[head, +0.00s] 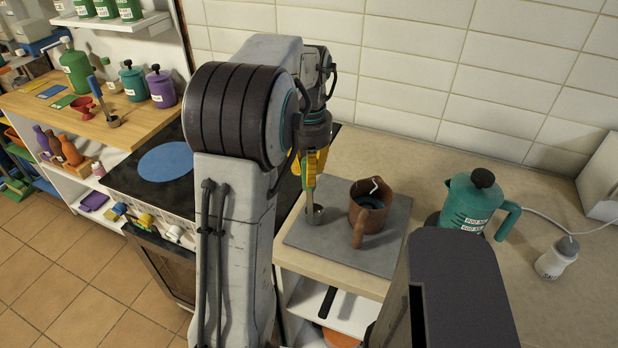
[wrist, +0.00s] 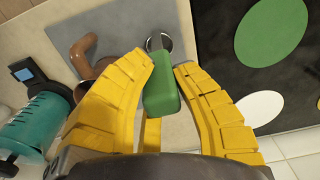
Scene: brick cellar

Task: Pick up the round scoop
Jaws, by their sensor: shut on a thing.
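The round scoop has a green handle (wrist: 161,95) and a small round metal cup (head: 314,214). The cup is over the grey mat (head: 300,238) on the counter, left of the brown pot. I cannot tell whether it touches the mat. My gripper (head: 314,165) points down, with its yellow fingers shut on the green handle. In the wrist view my gripper (wrist: 165,72) has the handle between its fingers, and the metal cup (wrist: 163,42) shows beyond the fingertips.
A brown pot (head: 367,212) with a handle stands on the mat close to the scoop. A teal coffee pot (head: 468,204) and a white salt shaker (head: 555,259) stand further right. The black hob (head: 135,185) is at left. A blue-handled tool (head: 101,96) stands on the wooden shelf.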

